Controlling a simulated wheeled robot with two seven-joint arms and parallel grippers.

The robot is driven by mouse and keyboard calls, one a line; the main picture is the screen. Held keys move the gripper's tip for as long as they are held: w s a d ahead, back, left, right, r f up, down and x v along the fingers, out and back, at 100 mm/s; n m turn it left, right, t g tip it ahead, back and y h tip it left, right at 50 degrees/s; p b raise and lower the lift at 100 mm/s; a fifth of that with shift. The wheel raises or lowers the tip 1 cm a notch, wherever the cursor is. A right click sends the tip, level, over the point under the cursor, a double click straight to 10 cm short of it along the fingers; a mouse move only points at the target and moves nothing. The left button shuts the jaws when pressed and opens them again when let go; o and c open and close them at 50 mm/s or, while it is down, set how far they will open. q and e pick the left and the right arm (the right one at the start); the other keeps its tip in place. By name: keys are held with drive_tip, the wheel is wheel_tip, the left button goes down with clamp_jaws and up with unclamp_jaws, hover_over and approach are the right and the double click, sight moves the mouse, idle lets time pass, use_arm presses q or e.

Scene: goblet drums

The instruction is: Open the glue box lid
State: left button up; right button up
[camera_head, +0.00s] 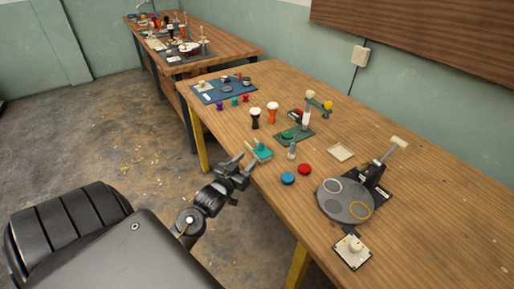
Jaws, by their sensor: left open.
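A small teal box (261,151), which may be the glue box, sits at the near edge of the wooden table. It is too small in the picture to tell how its lid stands. My left gripper (240,164) is open and empty, just left of the teal box at the table's edge. I cannot tell whether a finger touches the box. My right gripper is not in view.
A blue disc (288,178) and a red disc (304,169) lie right of the teal box. A black goblet drum (255,118) and an orange one (272,113) stand behind it. A grey round plate (344,203) lies further right. Another cluttered table (230,49) stands behind.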

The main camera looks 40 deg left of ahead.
sight(259, 146)
use_arm(q)
drive_tip(key=w, duration=0.2)
drive_tip(key=w+a, duration=0.1)
drive_tip(key=w, duration=0.4)
drive_tip(key=shift+w+a+f+p, duration=0.1)
drive_tip(key=shift+w+a+p, duration=0.1)
drive_tip(key=shift+w+p, duration=0.15)
clamp_jaws()
